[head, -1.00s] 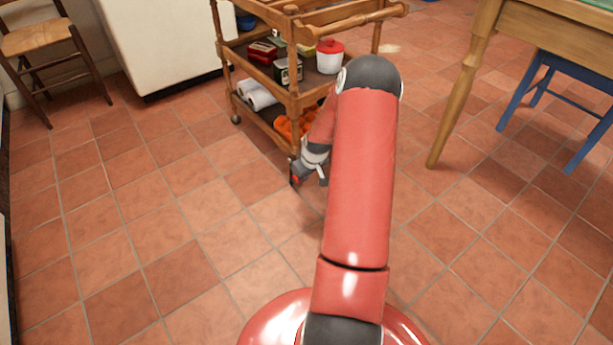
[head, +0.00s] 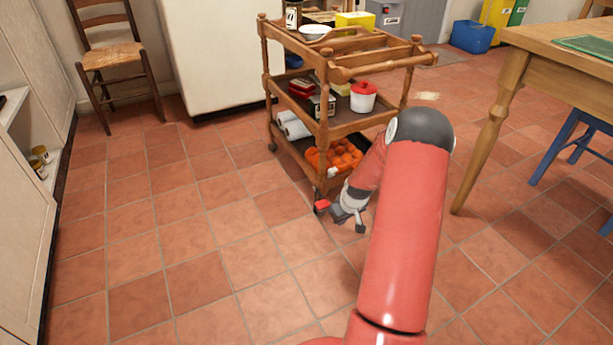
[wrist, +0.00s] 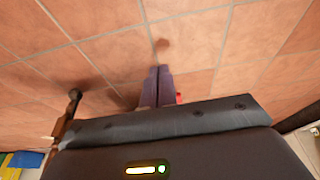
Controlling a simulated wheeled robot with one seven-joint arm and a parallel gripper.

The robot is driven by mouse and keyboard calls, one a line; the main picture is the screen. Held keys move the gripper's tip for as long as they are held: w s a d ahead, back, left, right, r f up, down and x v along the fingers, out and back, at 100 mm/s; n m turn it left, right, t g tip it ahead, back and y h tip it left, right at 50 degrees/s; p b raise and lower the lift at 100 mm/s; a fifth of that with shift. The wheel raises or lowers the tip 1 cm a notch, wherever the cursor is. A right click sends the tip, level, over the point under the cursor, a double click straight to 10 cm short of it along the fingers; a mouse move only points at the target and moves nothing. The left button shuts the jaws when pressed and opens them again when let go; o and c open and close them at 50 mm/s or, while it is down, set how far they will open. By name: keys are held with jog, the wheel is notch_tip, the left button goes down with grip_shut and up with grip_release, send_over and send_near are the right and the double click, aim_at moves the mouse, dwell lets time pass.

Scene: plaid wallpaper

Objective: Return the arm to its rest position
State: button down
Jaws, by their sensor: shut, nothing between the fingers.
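My red arm (head: 405,240) reaches forward from the bottom of the head view and bends down at its dark elbow. My gripper (head: 347,226) hangs low over the tiled floor, just in front of the near lower corner of the wooden trolley; I cannot tell whether it touches the trolley. In the wrist view the two fingers (wrist: 160,72) lie together, shut, with nothing between them and bare tiles beyond. Part of my forearm is hidden behind the upper arm.
The wooden trolley (head: 323,130) carries a red-lidded white pot (head: 363,98), paper rolls (head: 293,126) and orange items (head: 335,157). A wooden table (head: 530,70) and a blue chair (head: 565,150) stand right. A rush-seat chair (head: 112,55) stands back left. The left floor is clear.

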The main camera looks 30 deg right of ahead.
jog(key=s+a+r+p, duration=0.2)
jog(key=a+r, duration=0.3)
jog(key=r, duration=0.5)
jog(key=s+a+r+h+p, duration=0.15)
jog(key=a+r, duration=0.25)
jog(key=r, duration=0.6)
jog(key=s+a+r+p, duration=0.2)
jog(key=a+r, duration=0.3)
jog(key=r, duration=0.5)
jog(key=s+a+r+t+p, duration=0.1)
jog(key=s+a+r+p, duration=0.1)
jog(key=s+a+r, duration=0.4)
jog(key=s+a+r+t+y+p, duration=0.1)
jog(key=s+a+r+p, duration=0.2)
jog(key=s, duration=1.1)
jog(key=a+r, duration=0.3)
jog(key=r, duration=0.3)
jog(key=shift+a+r, duration=0.3)
jog(key=shift+r, duration=0.05)
jog(key=shift+y, duration=0.25)
